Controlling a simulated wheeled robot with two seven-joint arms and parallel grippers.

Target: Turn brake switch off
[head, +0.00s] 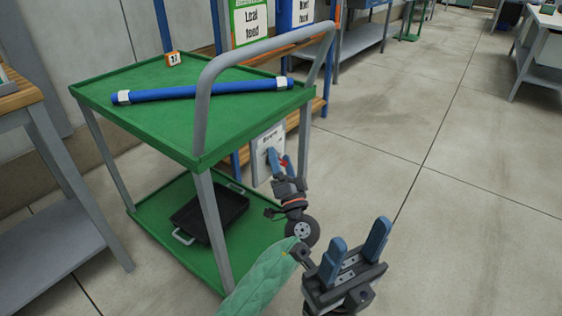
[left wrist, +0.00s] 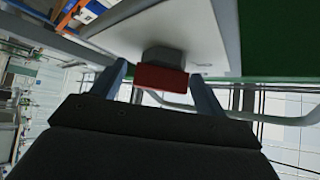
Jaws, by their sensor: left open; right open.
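The brake switch shows in the left wrist view as a red block (left wrist: 161,77) on a dark grey base (left wrist: 165,57), fixed to a pale panel (left wrist: 200,28). In the head view the white panel (head: 262,169) is low beside the green cart, with a bit of red (head: 283,162) at my left gripper (head: 281,159). That gripper is open, its blue fingers on either side of the red block. I cannot tell whether they touch it, nor the switch's setting. My right gripper (head: 359,238) is open and empty, in front of the cart's right side.
The green cart (head: 150,78) has a grey handle (head: 203,100) arching near my left arm. A blue tube (head: 200,91) lies on its top, and a black tray (head: 212,208) on its lower shelf. A bench (head: 60,205) stands left.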

